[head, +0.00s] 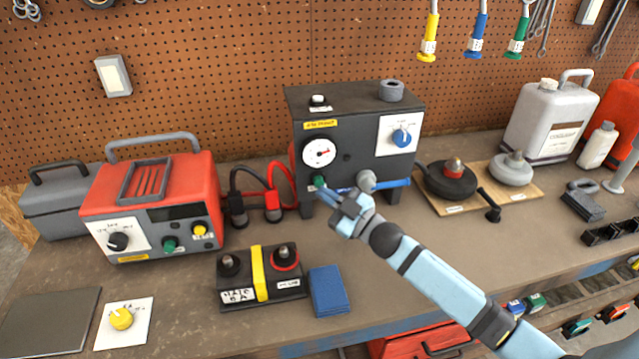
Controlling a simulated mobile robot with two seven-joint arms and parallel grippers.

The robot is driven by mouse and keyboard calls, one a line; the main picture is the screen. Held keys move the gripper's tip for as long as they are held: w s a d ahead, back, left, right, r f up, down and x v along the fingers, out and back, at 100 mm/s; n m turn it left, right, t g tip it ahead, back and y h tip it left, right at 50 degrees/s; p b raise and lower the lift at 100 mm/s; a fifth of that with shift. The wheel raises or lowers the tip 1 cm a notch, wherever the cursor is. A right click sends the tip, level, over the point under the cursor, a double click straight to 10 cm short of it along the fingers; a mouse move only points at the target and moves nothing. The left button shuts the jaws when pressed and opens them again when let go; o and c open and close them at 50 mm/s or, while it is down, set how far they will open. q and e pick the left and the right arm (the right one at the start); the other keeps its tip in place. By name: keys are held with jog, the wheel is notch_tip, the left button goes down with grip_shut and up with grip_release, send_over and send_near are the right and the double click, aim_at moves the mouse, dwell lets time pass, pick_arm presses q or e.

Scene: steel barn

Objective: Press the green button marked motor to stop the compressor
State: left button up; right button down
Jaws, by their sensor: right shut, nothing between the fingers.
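The compressor is a dark box (350,150) at the back of the bench, with a round white gauge (319,153), a blue knob on a white plate (402,137) and a yellow label. A small green button (319,181) sits low on its front, below the gauge. The label by it is too small to read. My right gripper (325,192) is shut and empty, its tips right at the green button. I cannot tell whether they touch it. The right arm reaches in from the lower right. My left gripper is not in view.
A red charger (150,205) with its own green knob (170,244) stands to the left. Black and red clamps (272,205), a battery (260,280) and a blue pad (329,291) lie nearby. A wooden board (480,187) with two round pieces is to the right.

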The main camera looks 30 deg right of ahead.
jog(key=s, duration=0.2)
jog(key=s+a+p, duration=0.1)
jog(key=s, duration=0.1)
jog(key=s+p, duration=0.1)
jog(key=shift+s+a, duration=0.25)
jog(key=shift+s, duration=0.15)
dwell(0.5)
